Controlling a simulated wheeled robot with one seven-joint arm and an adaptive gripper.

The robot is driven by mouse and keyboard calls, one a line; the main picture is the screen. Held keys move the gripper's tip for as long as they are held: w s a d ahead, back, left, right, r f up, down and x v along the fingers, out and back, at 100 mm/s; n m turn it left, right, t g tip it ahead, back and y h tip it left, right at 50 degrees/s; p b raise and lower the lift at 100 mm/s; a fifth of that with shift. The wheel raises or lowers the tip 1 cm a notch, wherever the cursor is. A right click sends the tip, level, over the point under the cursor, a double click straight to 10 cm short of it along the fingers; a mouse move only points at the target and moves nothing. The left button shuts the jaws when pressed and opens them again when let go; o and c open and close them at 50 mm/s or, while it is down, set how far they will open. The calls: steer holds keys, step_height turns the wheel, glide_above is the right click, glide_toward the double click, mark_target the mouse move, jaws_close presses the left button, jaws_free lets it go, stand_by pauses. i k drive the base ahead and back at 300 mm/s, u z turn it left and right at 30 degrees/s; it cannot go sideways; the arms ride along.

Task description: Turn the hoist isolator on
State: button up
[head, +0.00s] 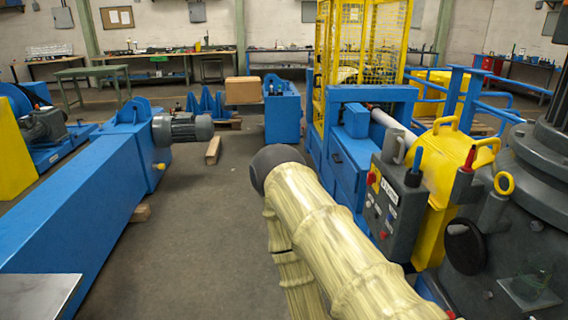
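A grey control box (391,208) stands at the right of centre in the head view. It has a white label, small red knobs or buttons and a small blue patch on its face. A blue-topped grip (414,170) stands up at its upper right. I cannot tell which part, if any, is the hoist isolator; the label is too small to read. A cream, ribbed arm-like form with a dark rounded end, which seems to be my arm, rises from the bottom in front of the box's left. My gripper's fingers do not show.
A yellow housing (451,160) with handles and a large dark machine (540,170) crowd the right. A long blue beam (75,215) with a motor (183,129) lies left. A yellow cage (365,45) stands behind. The grey floor (205,240) between is mostly clear.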

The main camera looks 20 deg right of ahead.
mark_target(371, 179)
steer(key=u, duration=0.4)
steer(key=i, duration=1.6)
steer(key=z, duration=0.9)
steer(key=i, duration=1)
steer(key=z, duration=0.9)
